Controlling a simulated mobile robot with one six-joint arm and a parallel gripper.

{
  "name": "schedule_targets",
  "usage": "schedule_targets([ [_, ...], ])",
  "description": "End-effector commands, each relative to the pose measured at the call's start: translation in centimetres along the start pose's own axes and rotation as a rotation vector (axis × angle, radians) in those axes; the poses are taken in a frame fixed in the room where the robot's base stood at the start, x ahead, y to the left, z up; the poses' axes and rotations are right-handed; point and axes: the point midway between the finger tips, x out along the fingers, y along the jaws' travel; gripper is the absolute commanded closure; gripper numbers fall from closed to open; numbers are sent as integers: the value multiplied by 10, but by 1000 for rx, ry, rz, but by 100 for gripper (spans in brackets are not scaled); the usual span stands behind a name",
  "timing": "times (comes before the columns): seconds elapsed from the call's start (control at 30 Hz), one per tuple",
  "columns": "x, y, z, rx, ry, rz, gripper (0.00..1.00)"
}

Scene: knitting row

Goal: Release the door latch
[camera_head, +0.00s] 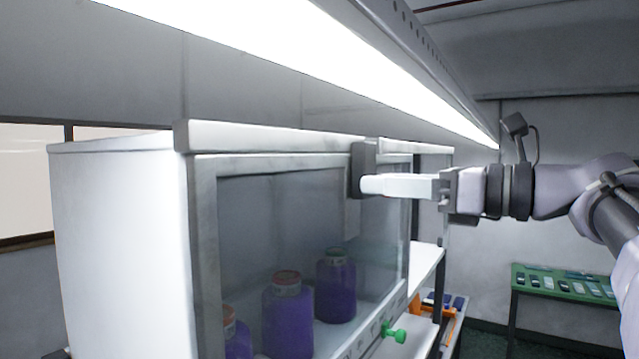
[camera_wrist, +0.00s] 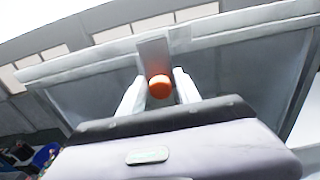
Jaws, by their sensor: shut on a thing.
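The white cabinet's glass door (camera_head: 270,230) is closed, with a dark latch block (camera_head: 361,170) near its top right. In the head view my gripper (camera_head: 368,185) reaches in from the right and its fingertips are at the latch block. In the wrist view an orange round knob (camera_wrist: 160,87) on the latch plate (camera_wrist: 154,56) sits between the two white fingers of my gripper (camera_wrist: 160,90). The gripper is shut on the knob. In the head view the knob is hidden by the fingers.
Behind the glass stand purple jars (camera_head: 288,318) with labelled lids. A green knob (camera_head: 394,332) sticks out below the door. A bright lamp strip (camera_head: 330,50) runs overhead, close above the cabinet. A green table (camera_head: 560,283) with small flat items stands at the back right.

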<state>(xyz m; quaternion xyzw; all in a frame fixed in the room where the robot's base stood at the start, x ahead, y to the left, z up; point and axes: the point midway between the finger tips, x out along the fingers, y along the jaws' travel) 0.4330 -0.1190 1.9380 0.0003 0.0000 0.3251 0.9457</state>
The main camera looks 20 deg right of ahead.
Motion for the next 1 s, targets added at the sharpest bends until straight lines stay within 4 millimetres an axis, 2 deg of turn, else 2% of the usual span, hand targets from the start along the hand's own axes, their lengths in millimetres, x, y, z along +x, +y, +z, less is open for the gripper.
schedule_targets([
  [0.17, 0, 0, -5, -1, 0, 0, 100],
  [0.4, 0, 0, -41, -1, 0, 0, 100],
  [0.67, 0, -1, -41, 1, 4, -1, 100],
  [0.7, 0, -1, -41, 1, 4, -1, 55],
  [0.73, 0, -1, -41, 1, 4, -1, 52],
  [1.0, 0, -1, -40, 0, 2, 0, 52],
])
